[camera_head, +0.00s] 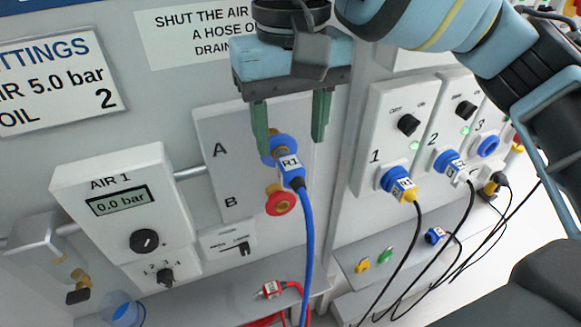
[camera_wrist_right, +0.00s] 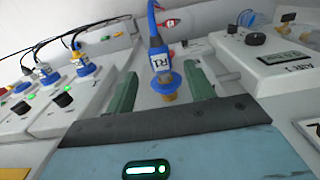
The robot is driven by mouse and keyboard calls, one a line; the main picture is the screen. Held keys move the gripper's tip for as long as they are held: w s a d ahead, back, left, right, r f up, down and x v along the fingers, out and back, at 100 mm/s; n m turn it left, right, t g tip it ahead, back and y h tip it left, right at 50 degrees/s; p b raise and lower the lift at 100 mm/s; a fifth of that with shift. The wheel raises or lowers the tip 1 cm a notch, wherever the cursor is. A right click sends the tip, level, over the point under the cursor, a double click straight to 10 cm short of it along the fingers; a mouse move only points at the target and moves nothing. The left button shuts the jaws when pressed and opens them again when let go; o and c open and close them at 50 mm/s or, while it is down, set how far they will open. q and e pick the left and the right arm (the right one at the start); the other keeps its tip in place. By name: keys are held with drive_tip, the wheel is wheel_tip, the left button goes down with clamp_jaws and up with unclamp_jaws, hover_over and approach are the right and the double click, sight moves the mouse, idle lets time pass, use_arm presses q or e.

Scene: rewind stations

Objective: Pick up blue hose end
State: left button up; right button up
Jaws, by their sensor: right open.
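The blue hose end (camera_head: 289,168), labelled R1, sits at port A on the white panel (camera_head: 215,130), with its blue hose (camera_head: 307,240) hanging down. My right gripper (camera_head: 291,140) is open above it, with one green finger on each side of its blue collar. In the right wrist view the hose end (camera_wrist_right: 158,55) stands between the two fingers of the gripper (camera_wrist_right: 163,88), with gaps on both sides. Its brass tip points toward the gripper body. I cannot tell whether it is fully seated in the port. My left gripper is not in view.
A red fitting (camera_head: 281,202) is at port B, just below. The AIR 1 box (camera_head: 120,215) reads 0.0 bar at the left. Numbered sockets with plugs (camera_head: 399,184) are at the right. A red hose end (camera_head: 270,289) lies on the ledge below.

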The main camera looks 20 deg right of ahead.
sight(292, 164)
wheel_tip(292, 164, down, 4)
drive_tip(key=shift+r, duration=0.2)
drive_tip(key=shift+f, duration=0.45)
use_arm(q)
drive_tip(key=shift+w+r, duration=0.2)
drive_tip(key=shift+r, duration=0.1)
use_arm(e)
drive_tip(key=shift+c, duration=0.7)
drive_tip(key=c, duration=1)
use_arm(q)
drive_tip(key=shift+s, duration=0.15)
use_arm(e)
drive_tip(key=shift+o, duration=0.2)
drive_tip(key=shift+s+r, duration=0.1)
drive_tip(key=shift+r, duration=0.05)
